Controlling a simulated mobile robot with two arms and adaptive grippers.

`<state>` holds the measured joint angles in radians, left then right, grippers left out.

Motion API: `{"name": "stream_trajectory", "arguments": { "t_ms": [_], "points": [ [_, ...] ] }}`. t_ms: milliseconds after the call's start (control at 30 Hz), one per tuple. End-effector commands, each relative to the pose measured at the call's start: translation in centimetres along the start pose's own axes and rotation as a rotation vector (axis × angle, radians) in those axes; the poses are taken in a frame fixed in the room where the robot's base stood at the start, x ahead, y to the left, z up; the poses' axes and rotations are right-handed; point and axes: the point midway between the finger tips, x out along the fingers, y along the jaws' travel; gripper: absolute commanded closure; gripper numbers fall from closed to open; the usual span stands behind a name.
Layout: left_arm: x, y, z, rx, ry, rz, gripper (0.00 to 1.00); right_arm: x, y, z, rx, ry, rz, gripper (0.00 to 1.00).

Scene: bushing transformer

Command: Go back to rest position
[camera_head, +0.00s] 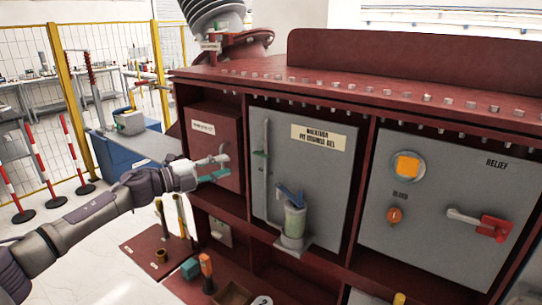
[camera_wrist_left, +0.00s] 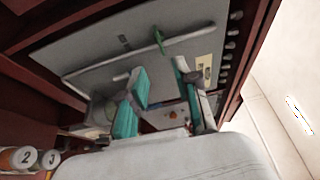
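My left gripper (camera_head: 222,166) is in front of the small red box (camera_head: 217,136) at the left of the transformer cabinet. Its arm reaches in from the left. In the left wrist view, its two teal-padded fingers (camera_wrist_left: 162,72) stand apart with nothing held between them. Grey panels show beyond the fingers in that view. I cannot tell from these frames whether the gripper touches the box. My right gripper is in neither view.
The breather (camera_head: 293,218) is on the middle grey panel (camera_head: 328,160). A red-handled lever (camera_head: 490,228) sticks out from the right panel. Tools, including an orange-handled one (camera_head: 206,267), stand below. Striped posts (camera_head: 75,150) and a yellow fence are at left.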

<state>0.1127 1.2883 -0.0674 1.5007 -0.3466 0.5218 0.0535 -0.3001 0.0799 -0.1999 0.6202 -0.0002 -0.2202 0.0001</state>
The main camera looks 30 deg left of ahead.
Motion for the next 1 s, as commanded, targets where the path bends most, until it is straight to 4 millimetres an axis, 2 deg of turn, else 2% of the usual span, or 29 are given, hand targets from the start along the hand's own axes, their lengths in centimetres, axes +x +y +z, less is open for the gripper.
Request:
{"name": "stream_trajectory", "arguments": {
  "t_ms": [167,233,267,367,467,533,600,667,700,833,1000],
  "points": [
    [0.1,0.1,-0.1,-0.004,-0.002,-0.001,0.69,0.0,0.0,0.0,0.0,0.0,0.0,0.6],
    [0.4,1.0,-0.4,-0.028,-0.015,-0.006,0.69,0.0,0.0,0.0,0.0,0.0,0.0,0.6],
    [0.7,1.7,-0.8,-0.048,-0.026,-0.01,0.69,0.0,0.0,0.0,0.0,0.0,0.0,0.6],
    [1.9,5.7,-2.6,-0.169,-0.102,-0.026,0.69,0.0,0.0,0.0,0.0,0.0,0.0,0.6],
    [2.6,11.3,-5.9,-0.362,-0.238,-0.029,0.69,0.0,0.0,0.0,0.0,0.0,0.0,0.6],
    [2.3,15.5,-8.7,-0.515,-0.358,-0.007,0.69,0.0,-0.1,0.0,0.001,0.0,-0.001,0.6],
    [1.2,19.4,-11.8,-0.668,-0.485,0.038,0.69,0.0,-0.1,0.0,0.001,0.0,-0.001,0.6],
    [-0.2,22.6,-14.8,-0.795,-0.594,0.093,0.69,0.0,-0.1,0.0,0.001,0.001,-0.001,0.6],
    [-1.3,24.4,-16.9,-0.877,-0.663,0.136,0.69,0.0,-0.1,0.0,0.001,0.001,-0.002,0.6],
    [-5.2,28.6,-23.3,-1.092,-0.854,0.288,0.69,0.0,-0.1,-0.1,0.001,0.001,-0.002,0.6],
    [-9.1,30.8,-29.3,-1.258,-1.003,0.448,0.69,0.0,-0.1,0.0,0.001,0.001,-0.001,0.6]
  ]
}}
